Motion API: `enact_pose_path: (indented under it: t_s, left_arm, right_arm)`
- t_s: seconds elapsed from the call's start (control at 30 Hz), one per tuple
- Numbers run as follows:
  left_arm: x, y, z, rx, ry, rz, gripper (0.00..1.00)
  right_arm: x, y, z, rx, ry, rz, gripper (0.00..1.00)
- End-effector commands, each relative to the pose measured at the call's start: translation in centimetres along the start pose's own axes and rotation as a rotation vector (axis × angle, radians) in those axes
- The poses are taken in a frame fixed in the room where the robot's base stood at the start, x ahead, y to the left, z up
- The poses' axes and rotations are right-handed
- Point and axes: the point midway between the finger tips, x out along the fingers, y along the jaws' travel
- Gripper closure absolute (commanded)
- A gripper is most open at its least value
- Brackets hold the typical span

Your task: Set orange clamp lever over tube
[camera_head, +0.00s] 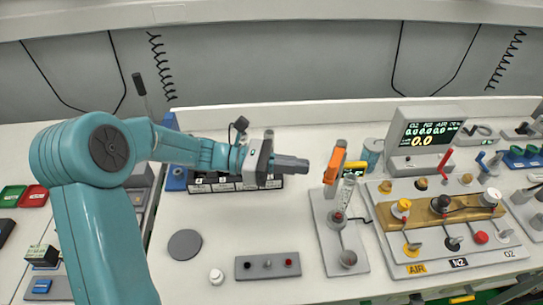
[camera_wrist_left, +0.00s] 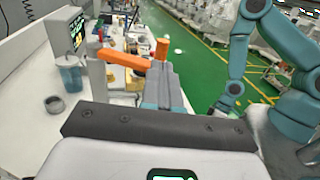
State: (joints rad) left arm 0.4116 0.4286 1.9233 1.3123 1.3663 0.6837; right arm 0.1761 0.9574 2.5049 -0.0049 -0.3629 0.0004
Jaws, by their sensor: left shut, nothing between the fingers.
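The orange clamp lever (camera_head: 334,165) stands upright at the top of a grey stand (camera_head: 335,240) in the head view, beside a clear graduated tube (camera_head: 346,190). My left gripper (camera_head: 306,166) is shut and empty, pointing right, with its tips a little left of the lever. In the left wrist view the orange lever (camera_wrist_left: 124,60) reaches from a pale post toward the shut fingers (camera_wrist_left: 161,78) and ends close beside them. I cannot tell whether they touch. The fingers hide part of the lever's surroundings there. My right gripper is not clearly seen.
Right of the stand is a grey gas panel (camera_head: 455,235) with knobs and valves, with a display monitor (camera_head: 425,135) behind it. A teal cup (camera_head: 372,152) stands close behind the lever.

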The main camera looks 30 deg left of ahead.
Motion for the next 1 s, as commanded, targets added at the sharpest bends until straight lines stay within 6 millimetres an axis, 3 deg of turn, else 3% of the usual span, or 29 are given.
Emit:
enact_pose_path:
  t_s: [0.1, 0.3, 1.0]
  left_arm:
    - [2.0, 0.0, 0.2, -0.002, 0.0, -0.004, 1.0]
    - [3.5, 0.2, 0.0, -0.001, 0.0, -0.002, 1.0]
    - [3.6, 0.5, -0.1, -0.001, 0.001, 0.019, 1.0]
  right_arm:
    - [-0.6, -0.2, 0.0, 0.0, 0.0, 0.0, 0.57]
    - [-0.9, -0.3, 0.0, 0.0, 0.0, 0.0, 0.57]
    - [-0.8, -0.3, 0.0, 0.0, 0.0, 0.0, 0.57]
